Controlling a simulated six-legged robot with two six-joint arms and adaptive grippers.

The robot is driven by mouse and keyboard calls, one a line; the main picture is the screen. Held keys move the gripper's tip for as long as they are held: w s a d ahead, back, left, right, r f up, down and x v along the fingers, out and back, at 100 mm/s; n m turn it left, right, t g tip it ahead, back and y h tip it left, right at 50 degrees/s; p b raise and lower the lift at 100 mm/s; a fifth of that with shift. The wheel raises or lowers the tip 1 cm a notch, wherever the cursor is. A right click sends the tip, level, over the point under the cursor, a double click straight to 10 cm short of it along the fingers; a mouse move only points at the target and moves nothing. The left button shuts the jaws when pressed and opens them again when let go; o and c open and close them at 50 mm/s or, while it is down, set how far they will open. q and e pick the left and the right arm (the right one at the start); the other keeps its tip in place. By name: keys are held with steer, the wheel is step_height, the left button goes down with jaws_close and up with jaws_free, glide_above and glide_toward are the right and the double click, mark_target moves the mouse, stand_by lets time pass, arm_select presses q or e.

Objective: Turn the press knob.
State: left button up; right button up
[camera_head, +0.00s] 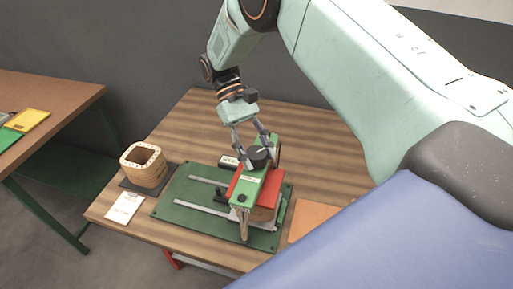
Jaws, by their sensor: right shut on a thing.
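The press (247,200) stands on a green base plate (174,202) on the wooden table, with a green top bar and a red block under it. The black press knob (258,155) is on top of the bar toward its far end. My right gripper (255,158) reaches down from above and is shut on the knob, a fingertip on each side. The knob is partly hidden by the fingers. My left gripper is not in view.
A wooden coil former (143,165) stands on a dark mat at the left of the table, beside a white paper card (124,208). An orange-brown sheet (312,219) lies right of the press. A second table (45,100) with yellow and green items is at the far left.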

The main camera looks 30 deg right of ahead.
steer(key=n+h+p, duration=0.1)
steer(key=n+h, duration=0.1)
steer(key=n, duration=0.1)
steer(key=n+t+h+p, duration=0.1)
steer(key=n+h, duration=0.1)
steer(key=shift+w+r+n, duration=0.1)
steer(key=shift+w+n, duration=0.05)
steer(key=shift+n, duration=0.25)
steer(key=shift+n+h+p, duration=0.3)
steer(key=shift+h, duration=0.1)
steer(key=o, duration=1.2)
steer(key=shift+c, duration=0.2)
